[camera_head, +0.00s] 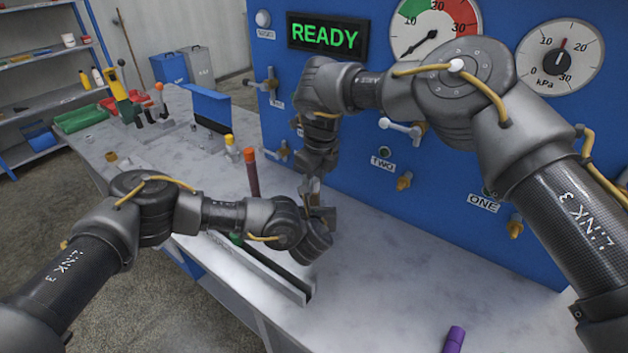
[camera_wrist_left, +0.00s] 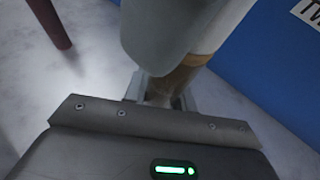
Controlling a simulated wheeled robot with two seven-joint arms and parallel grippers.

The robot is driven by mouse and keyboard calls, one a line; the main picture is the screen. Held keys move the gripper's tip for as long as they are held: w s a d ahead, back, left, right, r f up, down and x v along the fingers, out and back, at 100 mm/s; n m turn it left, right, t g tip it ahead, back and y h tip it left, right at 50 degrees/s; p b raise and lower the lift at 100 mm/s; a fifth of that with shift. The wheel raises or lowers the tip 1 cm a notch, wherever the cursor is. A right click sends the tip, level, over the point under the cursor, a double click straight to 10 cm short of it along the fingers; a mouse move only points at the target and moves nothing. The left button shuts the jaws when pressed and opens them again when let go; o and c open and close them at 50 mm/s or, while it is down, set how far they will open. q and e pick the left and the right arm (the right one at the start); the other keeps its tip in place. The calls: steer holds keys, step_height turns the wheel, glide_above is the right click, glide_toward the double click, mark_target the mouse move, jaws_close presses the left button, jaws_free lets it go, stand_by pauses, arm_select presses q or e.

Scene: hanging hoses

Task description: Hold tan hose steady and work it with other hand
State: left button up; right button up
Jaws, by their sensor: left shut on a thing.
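The tan hose (camera_wrist_left: 185,78) shows only as a short piece in the left wrist view, between the fingers of my left gripper (camera_wrist_left: 160,92). My left gripper is shut on it. A grey part of my right gripper (camera_wrist_left: 180,30) covers the hose just above that grip. In the head view the two grippers meet over the bench in front of the blue panel. My right gripper (camera_head: 314,185) points down from above, close to my left gripper (camera_head: 325,215). Its fingertips are too hidden to tell whether they are open or shut on the hose.
A dark red hose (camera_head: 251,172) with an orange end stands left of the grippers. A purple piece (camera_head: 454,340) lies at the front of the bench. The blue panel (camera_head: 450,215) has valves, gauges and a READY display (camera_head: 325,36).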

mark_target(319, 182)
step_height(319, 182, up, 12)
steer(key=d, duration=0.1)
steer(key=shift+s, duration=0.45)
steer(key=o, duration=0.3)
steer(key=shift+w+d, duration=0.1)
steer(key=shift+d, duration=0.2)
steer(key=f+m+t, duration=0.1)
steer(key=f+m, duration=0.1)
steer(key=f, duration=0.2)
steer(key=w+a+f+m+t, duration=0.1)
steer(key=f+m, duration=0.1)
steer(key=f, duration=0.3)
steer(key=a+f+m+t, duration=0.1)
steer(key=f+m, duration=0.2)
steer(key=f, duration=0.2)
steer(key=shift+w, duration=0.4)
steer(key=shift+r, duration=0.1)
